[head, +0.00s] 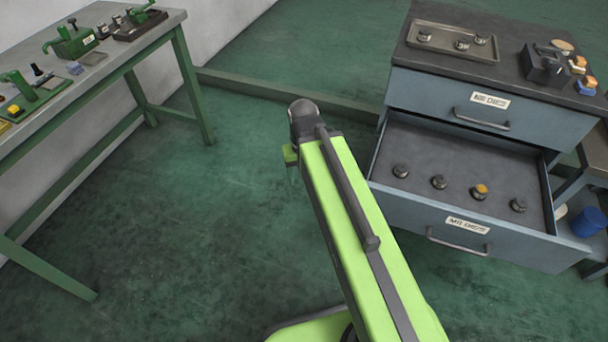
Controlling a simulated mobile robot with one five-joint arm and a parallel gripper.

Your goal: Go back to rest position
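My lime-green arm rises from the bottom of the head view and reaches up and away to a dark joint near the middle. A small green part of my arm shows just left of that joint, mostly hidden behind the upper link. My gripper's fingers cannot be made out, so I cannot see whether they hold anything. The arm appears over the open floor (230,200), left of the cabinet's open lower drawer (440,165).
The blue-grey cabinet (425,90) has its lower drawer pulled out, with several small round dies inside. A tray (440,38) and a dark block (543,65) sit on top. A green-legged workbench (150,45) with tools stands left. A blue container (588,221) is far right.

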